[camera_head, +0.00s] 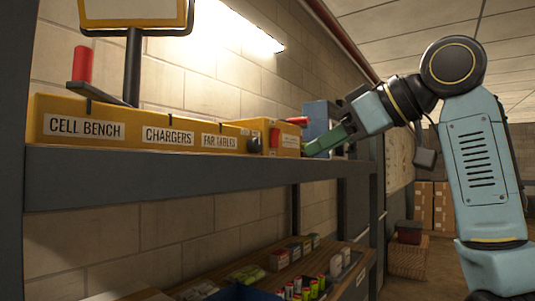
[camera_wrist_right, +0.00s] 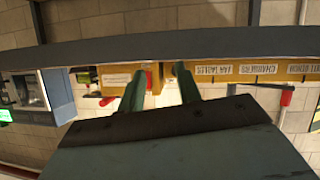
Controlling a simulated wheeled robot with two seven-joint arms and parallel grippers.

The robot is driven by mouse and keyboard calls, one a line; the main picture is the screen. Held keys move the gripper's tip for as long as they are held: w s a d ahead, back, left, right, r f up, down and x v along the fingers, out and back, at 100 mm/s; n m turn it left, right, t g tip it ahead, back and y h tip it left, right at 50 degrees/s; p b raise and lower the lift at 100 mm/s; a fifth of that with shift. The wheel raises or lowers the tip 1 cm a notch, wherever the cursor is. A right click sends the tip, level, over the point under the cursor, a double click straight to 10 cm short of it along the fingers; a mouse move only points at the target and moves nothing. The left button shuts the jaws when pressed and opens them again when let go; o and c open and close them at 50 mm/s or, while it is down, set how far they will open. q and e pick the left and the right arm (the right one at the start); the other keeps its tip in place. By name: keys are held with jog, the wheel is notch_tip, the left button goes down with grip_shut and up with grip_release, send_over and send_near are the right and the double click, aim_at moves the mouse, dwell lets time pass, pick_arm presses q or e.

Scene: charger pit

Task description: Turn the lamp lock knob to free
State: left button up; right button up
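A row of yellow switch boxes on the shelf carries the labels CELL BENCH (camera_head: 84,127), CHARGERS (camera_head: 168,136) and FAR TABLES (camera_head: 219,142). At its right end is a smaller yellow box (camera_head: 286,151) with a white label too small to read. A dark round part (camera_head: 255,145) and a red part (camera_head: 274,137) show there; I cannot tell which is the lamp lock knob. My right gripper (camera_head: 309,148) is just right of this box. In the right wrist view its green fingers (camera_wrist_right: 160,82) are apart, with a red part (camera_wrist_right: 149,79) beyond and between them. My left gripper is not in view.
A red lever (camera_head: 82,66) stands up at the left, and another red handle (camera_head: 297,120) lies flat near my gripper. A blue-grey case (camera_head: 317,118) stands behind the gripper. The shelf edge (camera_head: 150,175) runs below; a lower shelf (camera_head: 335,257) holds small boxes and cells.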

jog(key=n, duration=0.1)
send_near(259, 146)
jog(key=shift+y, duration=0.3)
jog(key=p+x, duration=0.4)
jog(key=x, duration=0.4)
jog(key=shift+d+f, duration=0.1)
jog(key=shift+d, duration=0.05)
